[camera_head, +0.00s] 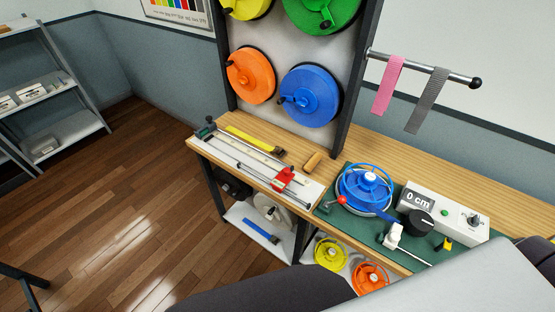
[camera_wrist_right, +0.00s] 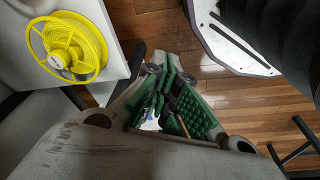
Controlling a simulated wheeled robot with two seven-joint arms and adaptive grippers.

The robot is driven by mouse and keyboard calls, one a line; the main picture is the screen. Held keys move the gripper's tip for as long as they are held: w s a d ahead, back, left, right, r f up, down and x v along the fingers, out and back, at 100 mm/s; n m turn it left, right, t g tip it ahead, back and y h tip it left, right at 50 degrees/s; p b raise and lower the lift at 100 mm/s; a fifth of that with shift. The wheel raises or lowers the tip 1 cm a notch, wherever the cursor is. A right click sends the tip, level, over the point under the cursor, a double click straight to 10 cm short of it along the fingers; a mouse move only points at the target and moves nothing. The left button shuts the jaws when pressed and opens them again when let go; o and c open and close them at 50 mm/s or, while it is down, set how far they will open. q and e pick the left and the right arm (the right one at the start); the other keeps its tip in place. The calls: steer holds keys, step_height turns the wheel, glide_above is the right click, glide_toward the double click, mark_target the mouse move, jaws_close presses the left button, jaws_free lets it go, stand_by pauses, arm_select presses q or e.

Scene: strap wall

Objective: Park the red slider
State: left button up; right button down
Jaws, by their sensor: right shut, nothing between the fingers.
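The red slider (camera_head: 284,179) sits on the rail of a measuring track (camera_head: 243,161) in the head view, near the track's right end. The track lies along the front of the wooden bench. My right gripper (camera_wrist_right: 170,88) shows in the right wrist view, with green finger pads, shut and empty. It is low, with wooden floor behind it, away from the slider. The slider does not show in the right wrist view. My left gripper is in neither view.
Right of the track, a green mat (camera_head: 330,205) bears a blue reel (camera_head: 364,188) and a "0 cm" counter box (camera_head: 445,212). A yellow tape (camera_head: 256,141) and wooden block (camera_head: 312,161) lie behind the track. A yellow spool (camera_wrist_right: 68,46) sits on a white shelf. My arm covers the lower right.

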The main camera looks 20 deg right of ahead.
steer(key=w+a+r+t+b, duration=0.1)
steer(key=w+r, duration=0.3)
steer(key=r, duration=0.5)
steer(key=w+a+r, duration=0.2)
steer(key=w+r, duration=0.3)
steer(key=r, duration=0.5)
steer(key=w+a+r+t+b, duration=0.1)
steer(key=w+r, duration=0.3)
steer(key=r, duration=0.5)
steer(key=w+a+r+n+y, duration=0.2)
steer(key=w+a+r, duration=0.25)
steer(key=r, duration=0.25)
steer(key=w+a+r+n+y, duration=0.1)
steer(key=w+a+r+n, duration=0.1)
steer(key=w+a+r, duration=0.4)
steer(key=w+d+r+h, duration=0.1)
steer(key=w+d+r, duration=0.9)
steer(key=w+r, duration=0.2)
steer(key=shift+w+d+r+g, duration=0.15)
steer(key=shift+w+r+g, duration=0.15)
steer(key=shift+w, duration=0.6)
steer(key=shift+f, duration=0.15)
